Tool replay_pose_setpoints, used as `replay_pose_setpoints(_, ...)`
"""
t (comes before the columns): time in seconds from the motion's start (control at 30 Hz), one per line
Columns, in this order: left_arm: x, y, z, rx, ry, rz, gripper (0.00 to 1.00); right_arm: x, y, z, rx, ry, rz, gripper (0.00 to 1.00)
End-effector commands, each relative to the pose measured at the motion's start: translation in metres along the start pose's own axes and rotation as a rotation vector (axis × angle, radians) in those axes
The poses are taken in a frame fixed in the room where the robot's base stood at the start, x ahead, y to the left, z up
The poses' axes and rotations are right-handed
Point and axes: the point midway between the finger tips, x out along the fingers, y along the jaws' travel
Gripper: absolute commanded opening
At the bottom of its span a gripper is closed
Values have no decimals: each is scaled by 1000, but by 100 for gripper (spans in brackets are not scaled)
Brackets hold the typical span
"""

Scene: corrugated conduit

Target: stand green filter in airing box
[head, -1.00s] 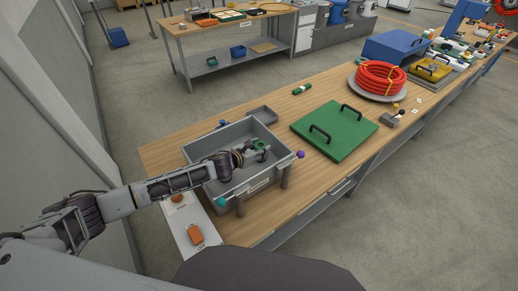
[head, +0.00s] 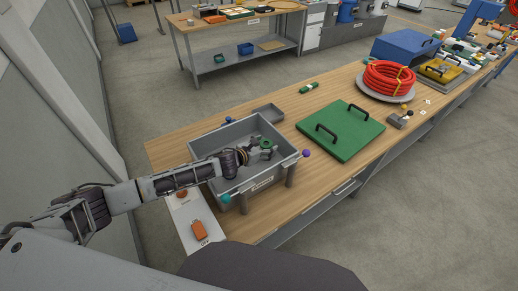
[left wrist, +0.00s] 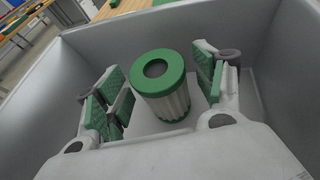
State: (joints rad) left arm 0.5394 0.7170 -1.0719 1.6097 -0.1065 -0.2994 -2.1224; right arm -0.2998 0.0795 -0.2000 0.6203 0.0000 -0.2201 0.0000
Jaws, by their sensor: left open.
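The green filter (left wrist: 158,80) has a green ring cap with a dark hole and a pale pleated body. It stands on its end, cap up, inside the grey airing box (head: 262,181). Its cap also shows in the head view (head: 266,143). My left gripper (left wrist: 160,72) reaches down into the box from the left, also seen in the head view (head: 262,151). Its green-padded fingers are spread on both sides of the filter, with a gap on each side. My right gripper is not in view.
A green lid with black handles (head: 341,131) lies right of the box. A small grey tray (head: 268,113) is behind it. A white panel with an orange switch (head: 199,229) is in front. A red hose coil (head: 388,80) lies farther along the wooden bench.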

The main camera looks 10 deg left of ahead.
Motion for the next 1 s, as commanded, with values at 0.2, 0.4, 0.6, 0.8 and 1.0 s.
replay_pose_setpoints(0.2,-7,1,3,1,0,0,69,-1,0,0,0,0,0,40)
replay_pose_setpoints(0.4,-21,1,2,1,1,1,69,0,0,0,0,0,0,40)
replay_pose_setpoints(0.6,-40,1,2,2,1,0,69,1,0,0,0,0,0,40)
replay_pose_setpoints(0.8,-58,1,2,1,0,1,69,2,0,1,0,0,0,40)
replay_pose_setpoints(1.0,-76,1,2,1,0,1,69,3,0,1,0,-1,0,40)
